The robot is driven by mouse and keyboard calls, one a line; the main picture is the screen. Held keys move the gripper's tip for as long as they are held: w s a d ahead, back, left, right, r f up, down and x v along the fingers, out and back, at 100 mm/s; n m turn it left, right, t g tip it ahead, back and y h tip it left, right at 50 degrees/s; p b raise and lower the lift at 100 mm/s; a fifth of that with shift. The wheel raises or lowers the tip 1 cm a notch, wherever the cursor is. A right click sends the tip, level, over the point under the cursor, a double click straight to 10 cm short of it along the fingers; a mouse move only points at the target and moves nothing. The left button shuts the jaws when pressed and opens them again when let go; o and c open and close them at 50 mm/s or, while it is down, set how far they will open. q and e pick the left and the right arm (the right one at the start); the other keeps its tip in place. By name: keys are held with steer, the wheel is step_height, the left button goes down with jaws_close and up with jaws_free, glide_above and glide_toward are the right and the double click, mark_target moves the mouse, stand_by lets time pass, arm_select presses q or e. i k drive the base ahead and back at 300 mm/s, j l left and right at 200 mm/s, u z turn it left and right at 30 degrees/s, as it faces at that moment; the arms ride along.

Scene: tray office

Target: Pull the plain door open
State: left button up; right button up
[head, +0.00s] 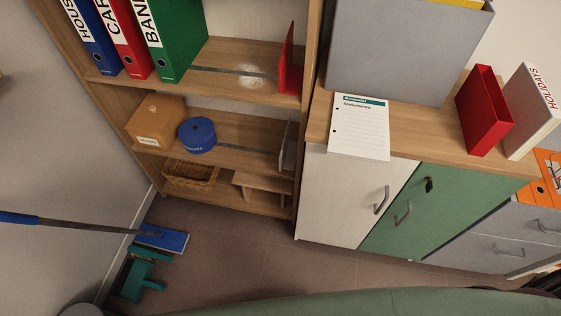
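The cabinet has a white door (345,196) on the left with a curved metal handle (381,201) near its right edge. It looks shut. Beside it is a green door (437,208) with its own handle (403,212) and a dark key or lock (429,185) near its top. It also looks shut. A white paper sheet (360,128) lies on the cabinet top and hangs over the front edge above the white door. Neither of my grippers is in view.
A wooden shelf (255,93) with binders and boxes stands left of the cabinet. A mop (160,238) and a teal dustpan (137,280) are at the left wall. Grey drawers (485,252) stand to the right. The tiled floor (235,258) before the white door is clear.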

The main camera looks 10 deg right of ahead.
mark_target(338, 215)
steer(key=z, duration=0.9)
steer(key=i+l+z, duration=0.15)
steer(key=z, duration=0.2)
steer(key=i, duration=0.1)
